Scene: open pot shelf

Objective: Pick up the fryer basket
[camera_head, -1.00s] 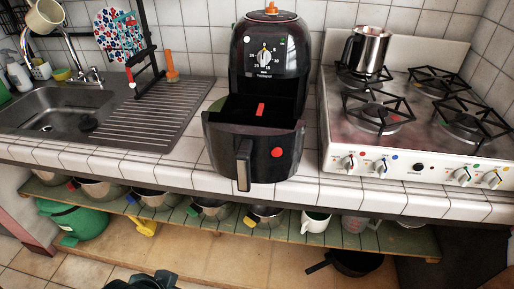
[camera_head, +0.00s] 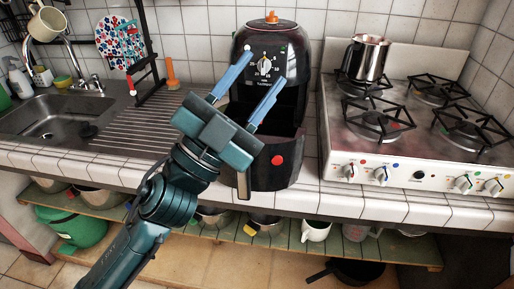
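The black fryer basket (camera_head: 292,174) is a drawer pulled out at the front of the black air fryer (camera_head: 289,48) on the tiled counter. Its front has a red dot, and its handle (camera_head: 244,185) points toward me. My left gripper (camera_head: 265,68), with two blue fingers spread wide, is open and empty. In the head view it overlaps the left part of the basket and the fryer's front, and hides part of the basket's opening and the top of its handle. I cannot tell how high it is above the basket. My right gripper is not in view.
A white gas stove (camera_head: 344,146) with a metal pot (camera_head: 367,58) stands to the right. A sink (camera_head: 40,118) with a ribbed drainboard is at the left. A black rack (camera_head: 147,45) stands behind the drainboard. Pots and mugs fill the shelf (camera_head: 352,243) below the counter.

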